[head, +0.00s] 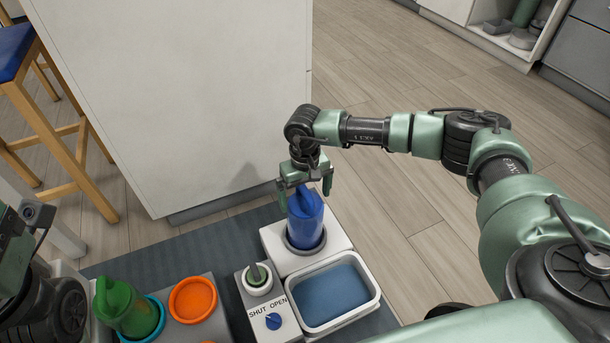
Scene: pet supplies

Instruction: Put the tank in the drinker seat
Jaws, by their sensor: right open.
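A blue tank (305,219) with a handle stands upright in the round seat of the white drinker (336,246), at the centre of the head view. My right gripper (306,190) is open, with its fingers on either side of the tank's top. Whether the fingers touch the tank cannot be told. The drinker's bowl (374,291) in front holds blue water. My left arm shows at the left edge, but its gripper fingers are not visible.
A green jug (127,308) stands in a blue ring, beside an orange ring (193,299). A white cabinet (190,90) rises behind; a stool (55,120) stands left.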

